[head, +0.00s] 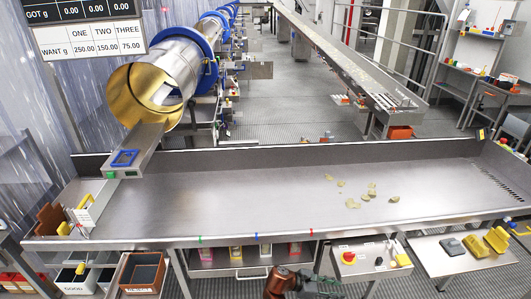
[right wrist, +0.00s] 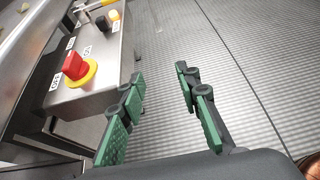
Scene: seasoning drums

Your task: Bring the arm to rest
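My right gripper (right wrist: 160,77) shows in the right wrist view with its two green-padded fingers apart. Nothing is between them; grey ribbed floor lies beyond. In the head view, my right arm's copper-coloured link and the dark gripper (head: 318,283) are at the bottom edge, low in front of the table and left of the control box (head: 352,267). Its fingers are too small there to make out. In the right wrist view the control box (right wrist: 108,84) stands left of the fingers, with a red knob on a yellow ring. My left gripper is not in view.
The long steel table (head: 250,195) has several pale chips (head: 370,190) lying at its right half. A brown bin (head: 143,272) stands below at the left. A side shelf (head: 462,262) with yellow and grey items is at the right. Floor right of the control box is clear in the wrist view.

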